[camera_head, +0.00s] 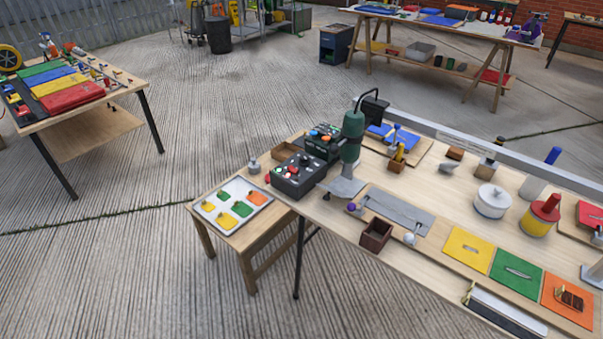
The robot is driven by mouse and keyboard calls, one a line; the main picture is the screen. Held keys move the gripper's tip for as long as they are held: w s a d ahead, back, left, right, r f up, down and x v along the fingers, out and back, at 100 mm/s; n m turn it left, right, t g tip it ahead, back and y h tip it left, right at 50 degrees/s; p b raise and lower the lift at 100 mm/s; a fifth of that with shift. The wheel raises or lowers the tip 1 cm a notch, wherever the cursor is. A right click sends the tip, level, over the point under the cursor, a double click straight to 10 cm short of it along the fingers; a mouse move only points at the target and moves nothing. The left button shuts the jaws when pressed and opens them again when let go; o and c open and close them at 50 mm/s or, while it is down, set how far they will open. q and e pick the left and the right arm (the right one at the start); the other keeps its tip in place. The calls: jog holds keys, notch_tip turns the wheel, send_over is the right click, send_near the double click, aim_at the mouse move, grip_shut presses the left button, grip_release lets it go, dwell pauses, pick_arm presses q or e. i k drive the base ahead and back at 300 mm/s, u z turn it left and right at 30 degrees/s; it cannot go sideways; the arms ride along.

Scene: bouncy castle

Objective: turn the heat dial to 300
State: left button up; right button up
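A dark control box (298,176) with red, white and dark knobs or buttons stands at the left end of the long workbench (447,228). Behind it is a dark green unit (322,143) with blue and orange parts on top. A green upright hot-air tool (352,138) with a black cable stands beside them, its flat metal nozzle (343,187) pointing down. I cannot make out which knob is the heat dial, nor any numbers or its setting. Neither of my grippers is in view.
A low table (262,231) with a white tray (232,206) of coloured patches adjoins the bench's left end. A small brown box (376,234), a grey plate (398,211) and a white pot (491,202) are on the bench.

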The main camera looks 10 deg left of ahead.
aim_at(304, 160)
jog(key=u, duration=0.5)
jog(key=i, duration=0.85)
jog(key=z, duration=0.05)
